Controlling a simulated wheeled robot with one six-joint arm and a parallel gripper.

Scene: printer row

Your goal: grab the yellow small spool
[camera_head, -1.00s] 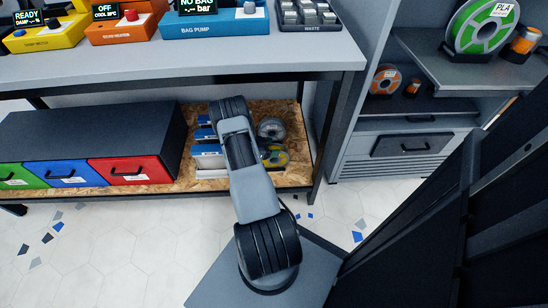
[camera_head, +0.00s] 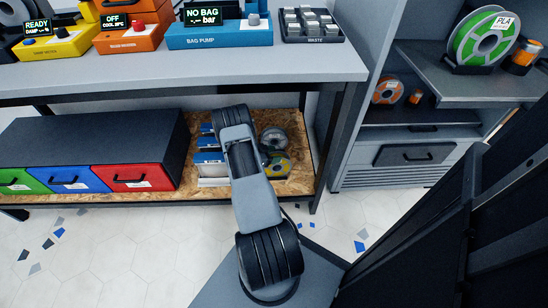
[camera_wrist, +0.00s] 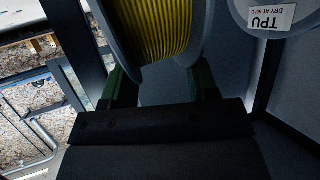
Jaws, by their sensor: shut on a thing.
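The yellow small spool (camera_wrist: 157,25) fills the top middle of the wrist view, yellow winding between two grey flanges. My gripper (camera_wrist: 162,88) is shut on it, with one dark finger at each flange. In the head view my arm's own links hide the gripper. A yellow spool (camera_head: 278,165) shows just right of my arm there, low on the chipboard shelf. I cannot tell whether it is the held one.
A spool with a TPU label (camera_wrist: 271,16) is close by on the right in the wrist view. A grey spool (camera_head: 273,139) stands behind the yellow one. Coloured drawers (camera_head: 132,178) stand left on the shelf (camera_head: 297,187).

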